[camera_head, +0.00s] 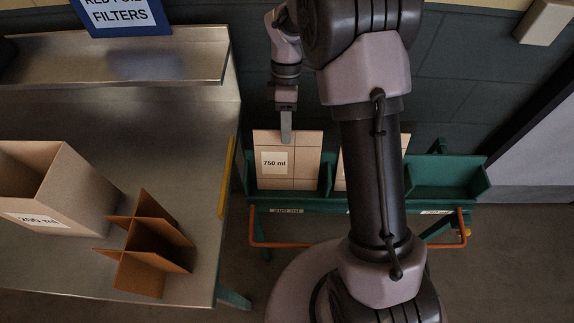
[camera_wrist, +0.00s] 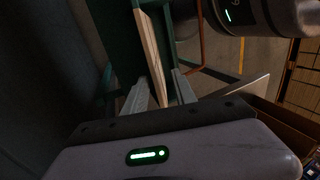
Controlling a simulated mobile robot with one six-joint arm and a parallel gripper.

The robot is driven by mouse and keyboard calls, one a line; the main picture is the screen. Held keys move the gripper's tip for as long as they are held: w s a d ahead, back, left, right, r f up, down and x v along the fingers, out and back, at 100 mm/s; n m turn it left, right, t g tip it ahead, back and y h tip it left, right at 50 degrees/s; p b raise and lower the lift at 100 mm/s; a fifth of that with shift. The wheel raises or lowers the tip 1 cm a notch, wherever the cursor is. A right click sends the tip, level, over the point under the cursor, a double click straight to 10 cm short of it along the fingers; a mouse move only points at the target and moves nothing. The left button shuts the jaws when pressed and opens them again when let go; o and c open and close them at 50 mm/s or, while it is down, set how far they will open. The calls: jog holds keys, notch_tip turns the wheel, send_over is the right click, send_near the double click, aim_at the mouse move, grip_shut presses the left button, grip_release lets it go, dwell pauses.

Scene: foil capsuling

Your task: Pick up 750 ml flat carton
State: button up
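The 750 ml flat carton (camera_head: 308,160) is a tan flat panel with a white "750 ml" label, standing upright in the left compartment of a green rack (camera_head: 285,204). My gripper (camera_head: 287,138) points down at its top edge, with one finger in front of the labelled face. In the wrist view the carton shows edge-on (camera_wrist: 152,50), between the two fingers of my gripper (camera_wrist: 160,90). The fingers look apart, with a narrow gap on each side of the carton. The finger behind the carton is hidden in the head view.
Another flat carton (camera_head: 405,142) stands in the middle compartment, mostly hidden by my arm. The right compartment looks empty. A steel table (camera_head: 190,120) at left holds an open box labelled 200 ml or similar (camera_head: 75,180) and a cardboard divider (camera_head: 150,240). A dark wall stands behind the rack.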

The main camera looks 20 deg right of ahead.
aim_at(285, 147)
jog(key=b+x, duration=0.2)
jog(key=x, duration=0.1)
jog(key=b+x, duration=0.1)
jog(key=x, duration=0.1)
jog(key=shift+w+a+f+b, duration=0.1)
jog(key=shift+w+f+b, duration=0.1)
jog(key=shift+f+b, duration=0.1)
jog(key=shift+r, duration=0.15)
grip_shut()
dwell(0.8)
